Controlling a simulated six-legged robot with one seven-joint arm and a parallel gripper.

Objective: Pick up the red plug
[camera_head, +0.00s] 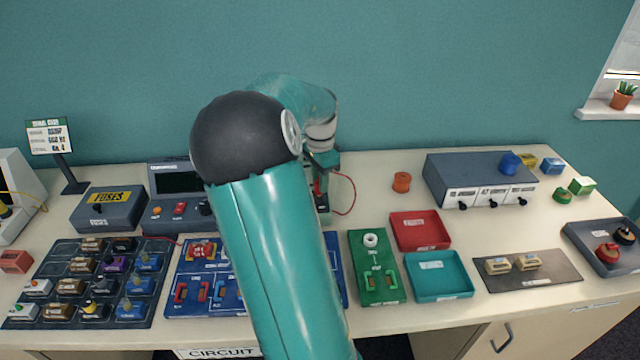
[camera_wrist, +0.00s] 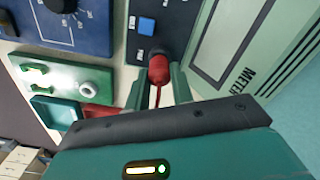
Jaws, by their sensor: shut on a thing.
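The red plug (camera_wrist: 158,68) is between the two fingers of my gripper (camera_wrist: 160,82) in the wrist view. The fingers are shut on it. A thin red lead runs from the plug back toward my wrist. The plug's front end is at a dark panel (camera_wrist: 170,12) with a blue button; I cannot tell whether it still sits in a socket there. In the head view my gripper (camera_head: 322,172) is at the back of the table, mostly behind my arm, and a bit of red shows at it. The red lead (camera_head: 352,192) loops out to its right.
A pale meter case (camera_wrist: 235,45) stands close beside the plug. My arm hides part of the blue board (camera_head: 205,250). A green board (camera_head: 376,290), red tray (camera_head: 420,244) and teal tray (camera_head: 440,290) lie to the right. An orange spool (camera_head: 401,182) stands behind them.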

